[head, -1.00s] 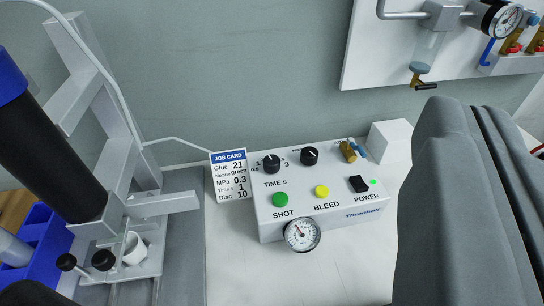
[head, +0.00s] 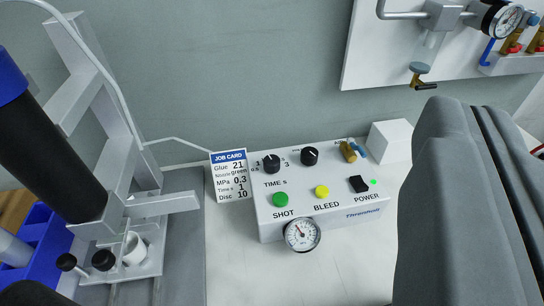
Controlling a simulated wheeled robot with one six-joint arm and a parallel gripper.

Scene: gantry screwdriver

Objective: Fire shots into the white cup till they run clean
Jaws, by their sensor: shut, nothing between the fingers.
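The white cup (head: 134,249) stands on the small grey plate of the gantry (head: 92,118) at lower left. A thin pale upright piece partly covers the cup. Whether there is glue in the cup cannot be seen. My grey gripper (head: 452,106) fills the right side. It is shut and empty, to the right of the box, apart from the buttons in the picture.
A job card (head: 230,177) stands left of the box. A dark barrel with a blue top (head: 50,150) is at the left, near a blue bin (head: 38,245). A pressure gauge (head: 302,234) sits on the box front. A white wall panel (head: 385,55) carries a regulator.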

